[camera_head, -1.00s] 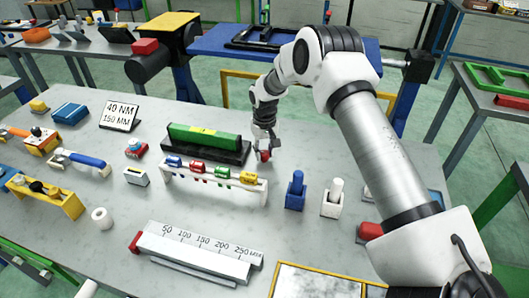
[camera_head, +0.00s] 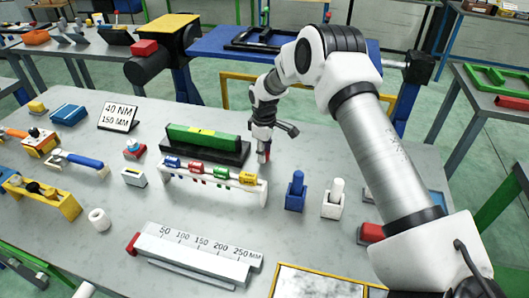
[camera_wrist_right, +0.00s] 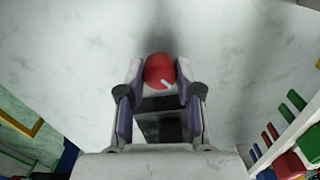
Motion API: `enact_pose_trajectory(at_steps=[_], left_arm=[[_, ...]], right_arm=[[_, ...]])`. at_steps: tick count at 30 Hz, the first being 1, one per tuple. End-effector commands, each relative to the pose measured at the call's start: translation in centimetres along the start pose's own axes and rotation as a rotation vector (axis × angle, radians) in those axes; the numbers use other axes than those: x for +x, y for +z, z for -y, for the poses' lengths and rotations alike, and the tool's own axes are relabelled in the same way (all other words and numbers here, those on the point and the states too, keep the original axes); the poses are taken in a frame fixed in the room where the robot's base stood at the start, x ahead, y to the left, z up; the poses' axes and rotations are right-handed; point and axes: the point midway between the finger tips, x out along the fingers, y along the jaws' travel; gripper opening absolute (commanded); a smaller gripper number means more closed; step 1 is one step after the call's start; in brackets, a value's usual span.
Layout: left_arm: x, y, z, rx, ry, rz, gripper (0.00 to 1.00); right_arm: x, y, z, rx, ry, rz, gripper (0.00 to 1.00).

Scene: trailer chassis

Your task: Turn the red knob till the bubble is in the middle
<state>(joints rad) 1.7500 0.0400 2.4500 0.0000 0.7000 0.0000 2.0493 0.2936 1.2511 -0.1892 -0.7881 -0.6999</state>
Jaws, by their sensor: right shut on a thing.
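The green level (camera_head: 190,135) lies on a long black base (camera_head: 190,152) at the table's middle. A yellow window (camera_head: 206,132) shows on its top; the bubble is too small to make out. The red knob (camera_head: 263,157) is just off the base's right end, mostly hidden by my right gripper (camera_head: 264,152). In the right wrist view the round red knob (camera_wrist_right: 159,69), with a short white mark pointing down and right, sits between the two fingertips. My right gripper is shut on it, fingers pointing down. My left gripper is not in view.
A white rack (camera_head: 213,182) with coloured pieces stands close in front of the level. A blue holder (camera_head: 296,192) and a white holder (camera_head: 334,200) stand to the right. A 40 NM, 150 MM sign (camera_head: 121,116) stands to the left.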

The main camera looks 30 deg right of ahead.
Motion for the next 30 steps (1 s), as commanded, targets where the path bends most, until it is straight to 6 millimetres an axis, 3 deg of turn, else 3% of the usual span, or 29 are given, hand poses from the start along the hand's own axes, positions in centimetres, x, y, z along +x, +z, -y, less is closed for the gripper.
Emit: enact_pose_trajectory(at_steps=[17, 18, 20, 30], left_arm=[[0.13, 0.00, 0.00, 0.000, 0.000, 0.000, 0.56], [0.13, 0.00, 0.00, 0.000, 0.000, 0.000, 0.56], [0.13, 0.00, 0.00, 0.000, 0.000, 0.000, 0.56], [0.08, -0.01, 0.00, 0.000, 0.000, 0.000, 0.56]], right_arm=[[0.37, 0.17, 0.24, -0.042, -0.007, 0.006, 0.00], [0.37, 0.17, 0.24, -0.042, -0.007, 0.006, 0.38], [0.35, 0.16, 0.22, -0.042, -0.006, 0.006, 0.59], [-0.07, 0.04, 0.08, -0.041, -0.002, 0.002, 0.60]])
